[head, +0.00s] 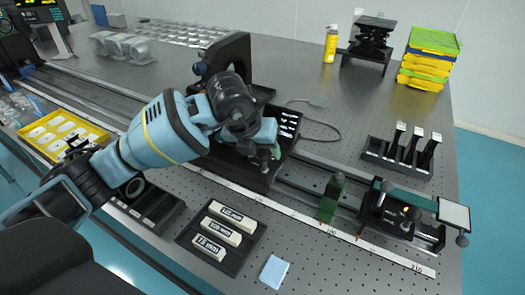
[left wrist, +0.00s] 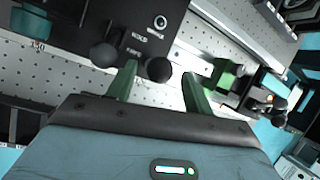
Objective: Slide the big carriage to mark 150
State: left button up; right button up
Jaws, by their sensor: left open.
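The big carriage (head: 248,172) is a black block on the long rail, mostly hidden under my left arm in the head view. In the left wrist view its black face (left wrist: 135,25) has white lettering and two round black knobs. My left gripper (head: 268,153) is at its front. In the left wrist view the green fingers (left wrist: 160,88) are open, with one knob (left wrist: 158,69) in or just beyond the gap; I cannot tell whether they touch. A white scale (head: 290,212) runs along the rail's front; the mark beside the carriage is not readable. My right gripper is not in view.
A green block (head: 330,198) and a smaller black carriage (head: 400,212) stand farther right on the rail. Labelled white blocks (head: 220,232) lie in a black tray in front. A yellow tray (head: 60,135) is at left. A black slotted holder (head: 396,158) stands behind the rail.

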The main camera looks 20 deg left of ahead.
pick_arm(q)
jog(key=d+v, duration=0.1)
jog(key=v, duration=0.5)
jog(key=shift+s+a+r, duration=0.2)
jog(key=shift+a+r, duration=0.25)
jog(key=shift+a, duration=0.1)
jog(key=shift+f, duration=0.1)
